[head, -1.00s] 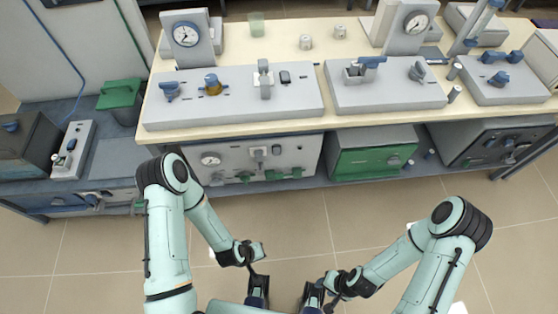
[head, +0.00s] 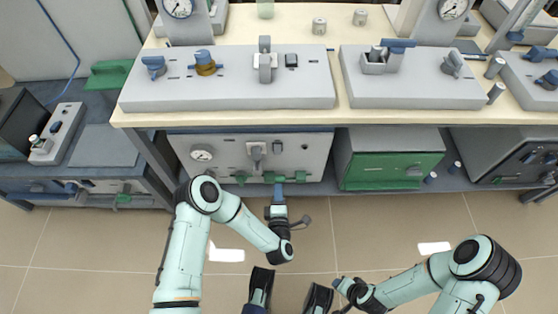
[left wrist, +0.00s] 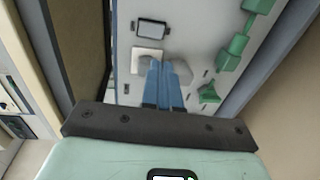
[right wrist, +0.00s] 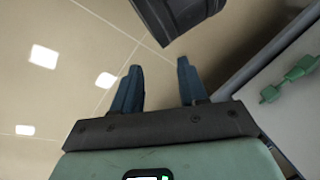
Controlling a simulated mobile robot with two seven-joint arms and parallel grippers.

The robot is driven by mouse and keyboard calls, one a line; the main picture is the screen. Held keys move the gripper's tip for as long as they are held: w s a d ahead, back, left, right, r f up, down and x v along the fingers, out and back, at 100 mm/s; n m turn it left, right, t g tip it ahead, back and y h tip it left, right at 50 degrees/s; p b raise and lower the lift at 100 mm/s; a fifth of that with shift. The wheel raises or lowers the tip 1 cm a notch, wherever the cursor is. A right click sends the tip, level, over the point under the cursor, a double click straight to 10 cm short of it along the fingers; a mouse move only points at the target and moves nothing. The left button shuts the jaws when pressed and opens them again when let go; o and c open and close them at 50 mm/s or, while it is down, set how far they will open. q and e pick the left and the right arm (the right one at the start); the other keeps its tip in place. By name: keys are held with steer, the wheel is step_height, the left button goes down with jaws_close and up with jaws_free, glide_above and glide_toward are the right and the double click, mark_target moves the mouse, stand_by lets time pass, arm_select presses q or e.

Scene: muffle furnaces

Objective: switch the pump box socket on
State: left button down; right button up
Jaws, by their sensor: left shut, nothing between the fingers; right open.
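The pump box is probably the grey box (head: 225,165) under the bench, with a round gauge, a socket (head: 257,155) and a dark rocker switch (head: 278,147). My left gripper (head: 278,190) is shut and empty, pointing at this box's front. In the left wrist view its blue fingertips (left wrist: 166,66) lie over the panel beside the socket plate (left wrist: 148,58). The black-framed rocker switch (left wrist: 152,28) is in view beyond the tips; contact cannot be told. My right gripper (right wrist: 158,85) is open and empty above the floor, away from the box.
Green valve handles (left wrist: 232,50) stick out of the panel near the left gripper. A green-fronted furnace (head: 390,165) stands to the right. The bench edge (head: 240,117) overhangs the boxes. Control boxes (head: 225,90) stand on the bench. The floor in front is clear.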

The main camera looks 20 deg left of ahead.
arm_select(q)
steer(key=b, duration=0.2)
glide_toward(277, 149)
step_height(277, 149, down, 3)
steer(key=r+b+x, duration=0.1)
steer(key=b+x, duration=0.1)
steer(key=x, duration=0.4)
steer(key=shift+w+f, duration=0.3)
arm_select(e)
step_height(277, 149, down, 6)
steer(key=s+d, duration=0.1)
steer(key=d, duration=0.1)
steer(key=shift+s+d+g+h, duration=0.2)
steer(key=shift+g+h, duration=0.1)
steer(key=shift+g, duration=0.1)
steer(key=shift+f, duration=0.1)
arm_select(q)
steer(key=shift+w+f, duration=0.1)
steer(key=shift+w, duration=0.1)
arm_select(e)
steer(key=shift+s+f, duration=0.15)
steer(key=shift+s, duration=0.2)
